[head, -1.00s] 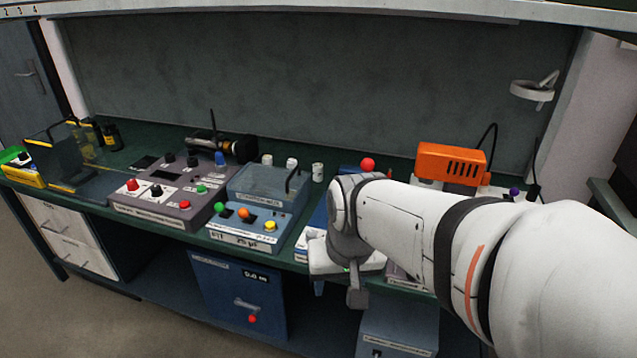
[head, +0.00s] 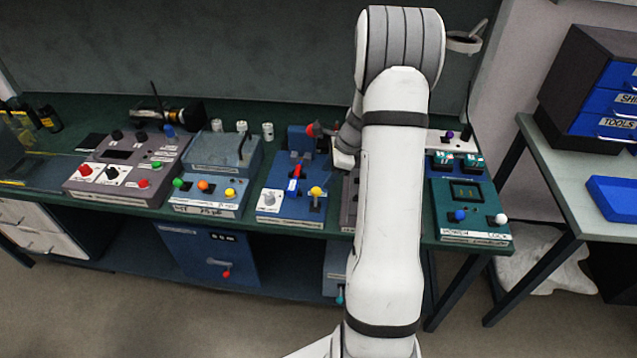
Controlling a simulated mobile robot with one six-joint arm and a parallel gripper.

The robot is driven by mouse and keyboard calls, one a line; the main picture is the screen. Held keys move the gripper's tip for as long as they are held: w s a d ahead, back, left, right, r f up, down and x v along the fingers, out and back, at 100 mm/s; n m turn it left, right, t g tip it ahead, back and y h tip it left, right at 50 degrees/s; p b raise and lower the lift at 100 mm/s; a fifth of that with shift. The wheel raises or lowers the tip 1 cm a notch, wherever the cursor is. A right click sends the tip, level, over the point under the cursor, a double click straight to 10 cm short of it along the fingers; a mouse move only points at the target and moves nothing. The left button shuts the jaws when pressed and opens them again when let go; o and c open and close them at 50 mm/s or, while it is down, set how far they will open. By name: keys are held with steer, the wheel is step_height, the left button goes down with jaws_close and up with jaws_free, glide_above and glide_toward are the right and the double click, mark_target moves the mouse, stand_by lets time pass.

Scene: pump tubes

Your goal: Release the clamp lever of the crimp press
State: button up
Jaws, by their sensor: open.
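A blue bench press (head: 277,207) stands at the middle of the bench, left of my arm; it looks like the crimp press, though I cannot read its name. It has a red lever (head: 296,172), a yellow-knobbed lever (head: 317,192) and a white dial (head: 269,198) on its face. A red ball knob (head: 312,130) sits at its back. I cannot tell which is the clamp lever. My gripper (head: 331,137) is at the press's back right, close to the red ball knob. It is open; its fingers are small and partly hidden, and I see nothing held.
My arm hides the bench just right of the press. A green device (head: 468,210) stands further right. A blue-grey box with coloured knobs (head: 205,205) and a grey control box (head: 125,175) stand left. Small white cylinders (head: 268,131) stand behind. A side table (head: 560,185) is at right.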

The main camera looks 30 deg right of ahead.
mark_target(319, 189)
steer(key=p+x, duration=0.1)
steer(key=x, duration=0.6)
steer(key=shift+f, duration=0.35)
steer(key=shift+c, duration=0.3)
